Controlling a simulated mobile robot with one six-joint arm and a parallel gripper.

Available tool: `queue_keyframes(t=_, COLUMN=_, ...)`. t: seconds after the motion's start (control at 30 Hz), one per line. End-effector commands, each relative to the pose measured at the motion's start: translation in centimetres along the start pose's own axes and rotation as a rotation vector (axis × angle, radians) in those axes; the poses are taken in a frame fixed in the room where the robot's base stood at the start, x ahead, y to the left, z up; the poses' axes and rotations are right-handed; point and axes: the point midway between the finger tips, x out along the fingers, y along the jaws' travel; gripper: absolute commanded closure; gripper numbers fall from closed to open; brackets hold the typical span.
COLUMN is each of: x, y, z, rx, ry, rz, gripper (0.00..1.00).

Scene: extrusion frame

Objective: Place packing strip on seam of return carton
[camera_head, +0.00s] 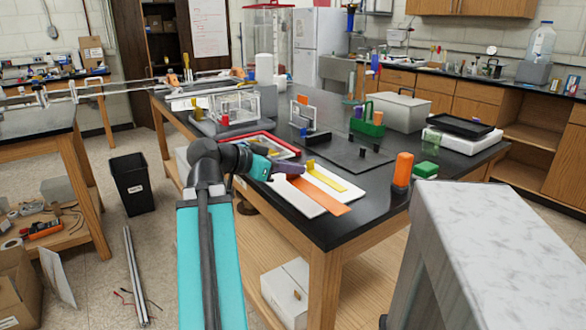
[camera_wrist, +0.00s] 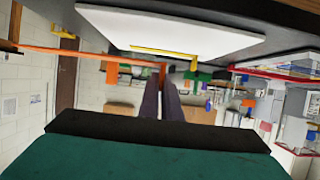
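An orange strip (camera_head: 320,197) and a yellow strip (camera_head: 328,179) with an upright yellow tab show at the white board (camera_head: 283,190) near the table's front edge. Neither strip is labelled as the packing strip. My gripper (camera_head: 300,168) is over the board. In the wrist view the two dark fingers (camera_wrist: 162,84) are close together around the orange strip's upright tab, and the orange strip (camera_wrist: 90,54) hangs clear of the board (camera_wrist: 170,30). No carton is clearly marked; a pale grey box (camera_head: 397,111) stands farther back on the table, its seam not distinguishable.
An orange cylinder (camera_head: 402,170) and a green block (camera_head: 425,169) stand right of the board. A red-rimmed tray (camera_head: 262,137), a dark mat (camera_head: 345,152) and a green rack (camera_head: 368,128) lie behind. A marble-topped block (camera_head: 490,215) fills the right foreground.

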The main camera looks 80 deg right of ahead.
Motion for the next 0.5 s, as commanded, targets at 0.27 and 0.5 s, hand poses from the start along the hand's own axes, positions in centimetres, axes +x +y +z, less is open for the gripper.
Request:
queue_keyframes(t=0.27, x=-0.9, y=1.5, z=0.6, rx=0.002, ry=0.001, rz=0.0, gripper=1.0)
queue_keyframes(t=0.5, x=-1.6, y=2.4, z=0.7, rx=0.001, ry=0.001, rz=0.0, gripper=1.0)
